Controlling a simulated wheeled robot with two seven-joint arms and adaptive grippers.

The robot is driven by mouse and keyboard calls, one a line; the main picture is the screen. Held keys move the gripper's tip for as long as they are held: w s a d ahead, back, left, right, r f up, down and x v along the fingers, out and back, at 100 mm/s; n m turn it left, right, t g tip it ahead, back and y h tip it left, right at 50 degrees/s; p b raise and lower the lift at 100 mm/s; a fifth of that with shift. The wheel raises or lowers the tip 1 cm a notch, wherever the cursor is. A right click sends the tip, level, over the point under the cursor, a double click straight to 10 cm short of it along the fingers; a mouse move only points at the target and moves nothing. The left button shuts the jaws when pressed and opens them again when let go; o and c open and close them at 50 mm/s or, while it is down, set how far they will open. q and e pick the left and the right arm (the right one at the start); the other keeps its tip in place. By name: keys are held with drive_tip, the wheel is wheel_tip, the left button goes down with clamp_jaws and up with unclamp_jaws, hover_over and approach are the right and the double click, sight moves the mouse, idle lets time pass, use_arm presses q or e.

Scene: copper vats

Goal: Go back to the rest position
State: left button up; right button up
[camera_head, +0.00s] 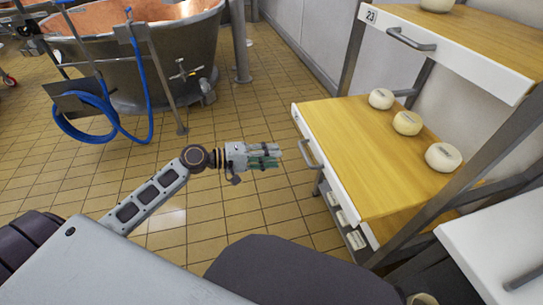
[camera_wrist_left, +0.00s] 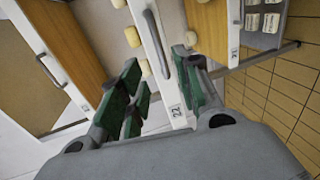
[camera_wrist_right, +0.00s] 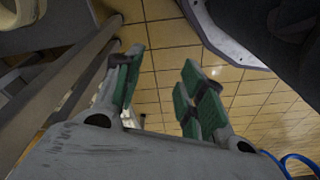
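My left gripper (camera_head: 277,154) is stretched out over the tiled floor, its fingers pointing right towards the pulled-out wooden drawer (camera_head: 350,150). In the left wrist view the left gripper (camera_wrist_left: 160,78) has its fingers apart with nothing held between them. The drawer's grey handle (camera_wrist_left: 158,45) shows beyond the fingertips; I see no grip on it. In the right wrist view my right gripper (camera_wrist_right: 162,68) has its fingers apart and is empty, with floor tiles behind it. The right gripper does not show in the head view.
Three pale cheeses, one of them the nearest cheese (camera_head: 443,157), stand on the drawer. A higher drawer (camera_head: 470,40), labelled 23, juts out above. A copper vat (camera_head: 140,60) with a blue hose (camera_head: 140,75) stands far left. Floor between is clear.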

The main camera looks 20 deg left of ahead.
idle(0.4)
